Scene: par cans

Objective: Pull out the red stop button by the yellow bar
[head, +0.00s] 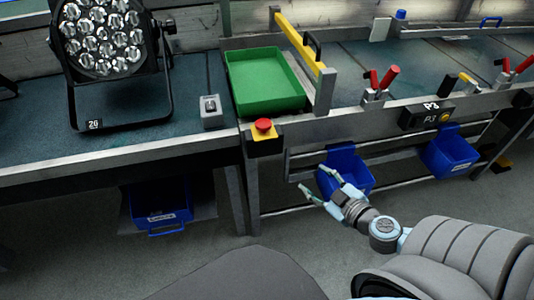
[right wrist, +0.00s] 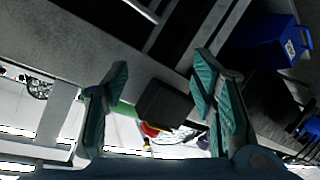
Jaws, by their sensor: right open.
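The red stop button (head: 263,125) sits on a yellow plate (head: 268,136) on the front edge of the bench, in the middle of the head view. The yellow bar (head: 298,45) runs along the right side of a green tray, up and to the right of the button. My right gripper (head: 314,181) is open and empty, in front of the bench, below and to the right of the button and apart from it. In the right wrist view its fingers (right wrist: 160,78) are spread with nothing held. I cannot identify the button for sure there. My left gripper is not in view.
The green tray (head: 264,83) is behind the button. A small grey switch box (head: 212,118) and a lamp (head: 103,40) are to the left. Red-handled clamps (head: 388,77) are to the right. Blue bins (head: 347,170) hang below the bench edge, close to my right gripper.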

